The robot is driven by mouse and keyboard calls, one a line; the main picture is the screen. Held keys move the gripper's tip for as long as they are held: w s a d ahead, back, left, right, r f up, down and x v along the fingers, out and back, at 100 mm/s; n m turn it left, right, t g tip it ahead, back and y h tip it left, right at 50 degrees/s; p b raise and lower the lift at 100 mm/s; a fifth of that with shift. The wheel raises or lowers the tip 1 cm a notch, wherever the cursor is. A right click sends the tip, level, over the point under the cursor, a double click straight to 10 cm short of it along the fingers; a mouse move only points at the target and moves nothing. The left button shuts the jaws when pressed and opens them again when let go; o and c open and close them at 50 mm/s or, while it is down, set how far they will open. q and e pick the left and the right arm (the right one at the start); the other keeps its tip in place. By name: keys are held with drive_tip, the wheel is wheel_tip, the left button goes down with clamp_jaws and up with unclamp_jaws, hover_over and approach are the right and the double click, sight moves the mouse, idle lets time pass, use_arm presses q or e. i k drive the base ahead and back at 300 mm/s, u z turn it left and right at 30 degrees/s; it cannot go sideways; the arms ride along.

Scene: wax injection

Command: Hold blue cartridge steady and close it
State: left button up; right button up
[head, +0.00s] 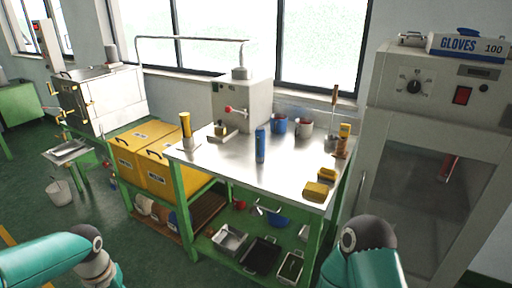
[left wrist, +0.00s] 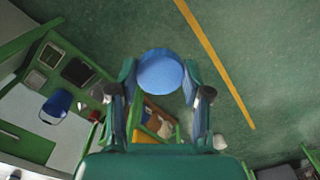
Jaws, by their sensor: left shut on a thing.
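A slim blue cartridge (head: 260,146) stands upright on the steel-topped table (head: 225,163) in the head view. My left gripper (left wrist: 160,90) shows in the left wrist view with its two fingers on either side of a round blue piece (left wrist: 160,72). It is shut on this piece, whose flat round face is toward the camera; I cannot tell whether it is the cartridge's lid. The left gripper itself is outside the head view, where only my teal arm links show. My right gripper is in neither view.
An injection machine (head: 243,104) stands at the table's back. A blue mug (head: 278,124), a pale mug (head: 304,129) and yellow blocks (head: 316,191) occupy the right side. A yellow cylinder (head: 186,126) stands at the left. The table's front middle is clear. Trays (head: 230,239) lie on the shelf below.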

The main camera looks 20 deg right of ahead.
sight(260, 131)
drive_tip(key=z, duration=0.05)
drive_tip(key=i, duration=1)
drive_tip(key=u, duration=0.05)
